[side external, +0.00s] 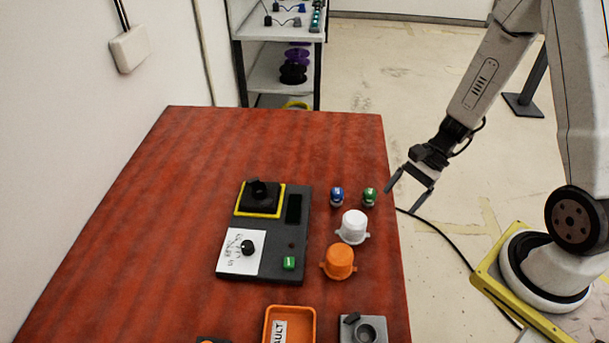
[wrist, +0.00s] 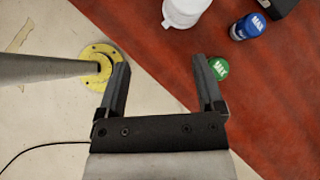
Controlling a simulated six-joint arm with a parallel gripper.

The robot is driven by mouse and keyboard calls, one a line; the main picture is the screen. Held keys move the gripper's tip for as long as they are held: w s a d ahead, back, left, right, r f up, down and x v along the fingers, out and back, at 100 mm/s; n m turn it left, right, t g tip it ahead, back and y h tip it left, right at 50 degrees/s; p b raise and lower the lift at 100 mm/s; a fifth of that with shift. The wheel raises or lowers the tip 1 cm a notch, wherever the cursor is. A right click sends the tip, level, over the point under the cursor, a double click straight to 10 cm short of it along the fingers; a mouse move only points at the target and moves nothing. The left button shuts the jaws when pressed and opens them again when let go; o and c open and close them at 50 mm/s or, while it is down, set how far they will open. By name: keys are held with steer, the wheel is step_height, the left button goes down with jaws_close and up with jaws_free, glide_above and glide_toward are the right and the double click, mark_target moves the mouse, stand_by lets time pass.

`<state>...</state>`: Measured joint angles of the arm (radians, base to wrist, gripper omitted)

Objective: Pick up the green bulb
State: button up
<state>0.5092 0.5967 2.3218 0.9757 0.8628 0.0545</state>
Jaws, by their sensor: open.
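The green bulb (side external: 369,197) stands near the right edge of the red table in the side view. In the wrist view the green bulb (wrist: 219,68) shows just beyond the tip of my right finger, partly hidden by it. The blue bulb (side external: 337,196) stands just left of the green one, and it also shows in the wrist view (wrist: 250,27). My gripper (side external: 402,197) is open and empty, to the right of the green bulb around the table's edge. In the wrist view my gripper (wrist: 160,65) has its fingers wide apart with nothing between them.
A white cap (side external: 353,227) and an orange cap (side external: 340,262) stand in front of the bulbs. A dark control panel (side external: 262,270) lies to the left. An orange tray (side external: 290,313) and a grey socket block (side external: 362,330) are at the front. The table's back is clear.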

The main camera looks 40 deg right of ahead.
mark_target(370, 193)
steer(key=w+d+m+t, duration=0.1)
steer(key=m, duration=0.1)
steer(key=w+d+f+m+t+y, duration=0.1)
steer(key=m+t, duration=0.1)
steer(key=w+d+f+m+t, duration=0.1)
steer(key=d+m+t, duration=0.1)
steer(key=m, duration=0.1)
steer(key=shift+w+f+y, duration=0.15)
steer(key=shift+f+y, duration=0.05)
steer(key=shift+y, duration=0.2)
steer(key=shift+w+d+f+m+t, duration=0.15)
steer(key=shift+w+d+m+t, duration=0.15)
steer(key=shift+d+m+t, duration=0.25)
steer(key=shift+x, duration=1.4)
steer(key=shift+x, duration=2.6)
steer(key=shift+w+d, duration=0.1)
jaws_close()
